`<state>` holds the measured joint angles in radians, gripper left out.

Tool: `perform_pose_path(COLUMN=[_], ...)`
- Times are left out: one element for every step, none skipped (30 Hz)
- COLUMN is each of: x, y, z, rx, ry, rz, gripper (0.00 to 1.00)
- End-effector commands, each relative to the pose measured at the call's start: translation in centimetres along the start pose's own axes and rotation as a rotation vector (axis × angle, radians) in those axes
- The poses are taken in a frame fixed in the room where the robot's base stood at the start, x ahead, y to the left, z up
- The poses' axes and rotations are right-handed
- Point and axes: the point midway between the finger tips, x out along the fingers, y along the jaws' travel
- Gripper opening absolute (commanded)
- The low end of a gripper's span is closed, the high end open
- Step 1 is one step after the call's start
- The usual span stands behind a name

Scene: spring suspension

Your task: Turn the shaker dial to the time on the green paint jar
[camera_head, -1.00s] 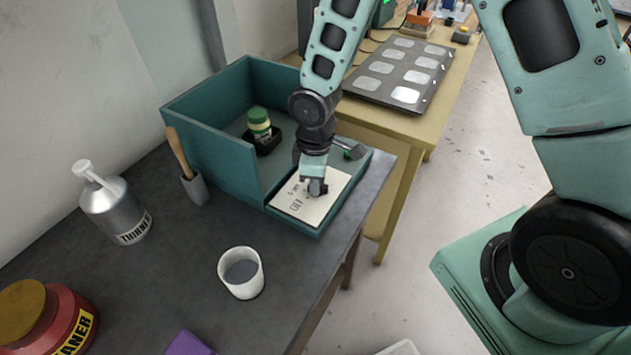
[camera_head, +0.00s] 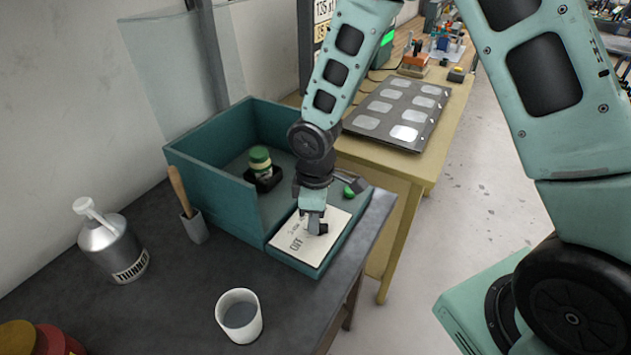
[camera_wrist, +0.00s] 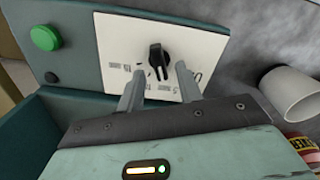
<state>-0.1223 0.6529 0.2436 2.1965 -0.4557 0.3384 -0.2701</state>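The shaker is a teal open box with a low front ledge (camera_head: 288,262) carrying a white dial panel (camera_head: 296,248). The black dial knob (camera_wrist: 158,60) stands on that panel in the wrist view; its printed marks are too small to read there. The green paint jar (camera_head: 260,160), with a green lid and a pale band, sits in a black holder inside the box; no time is legible on it. My gripper (camera_head: 315,226) is over the panel. In the wrist view my gripper (camera_wrist: 160,72) is open, its fingers on either side of the knob's line; contact cannot be told.
A green button (camera_wrist: 45,38) sits beside the panel. A white cup (camera_head: 239,315), a thinner can (camera_head: 113,250) and a brush in a holder (camera_head: 192,222) stand on the dark bench. A yellow table (camera_head: 400,165) with a tray is behind.

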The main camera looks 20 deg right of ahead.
Motion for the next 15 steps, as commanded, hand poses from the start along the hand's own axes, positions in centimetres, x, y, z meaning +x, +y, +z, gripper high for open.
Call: perform_pose_path(x=[-1.1, -1.7, -2.6, -3.3, -4.0, -5.0, -5.7, -6.4, -7.4, -8.1, -8.8, -9.7, -10.4, -11.0, -11.8], y=[0.1, 0.1, 0.2, 0.2, 0.1, 0.2, 0.2, 0.2, 0.1, 0.1, 0.2, 0.1, 0.1, 0.1, 0.1], z=[0.0, 0.0, 0.0, 0.0, 0.0, 0.0, -0.1, 0.0, 0.0, 0.0, 0.0, 0.0, 0.0, 0.0, 0.0], rx=[0.002, 0.001, 0.002, 0.003, 0.002, 0.003, 0.002, 0.002, 0.002, 0.002, 0.003, 0.002, 0.002, 0.001, 0.003], ry=[0.004, 0.004, 0.005, 0.006, 0.005, 0.005, 0.005, 0.005, 0.004, 0.005, 0.004, 0.004, 0.005, 0.004, 0.004], rz=[0.004, 0.004, 0.005, 0.005, 0.005, 0.006, 0.006, 0.006, 0.005, 0.006, 0.006, 0.006, 0.006, 0.006, 0.006], gripper=[0.35, 0.35, 0.35, 0.35, 0.35, 0.35, 0.35, 0.35, 0.35, 0.35, 0.35, 0.35, 0.35, 0.35, 0.35])
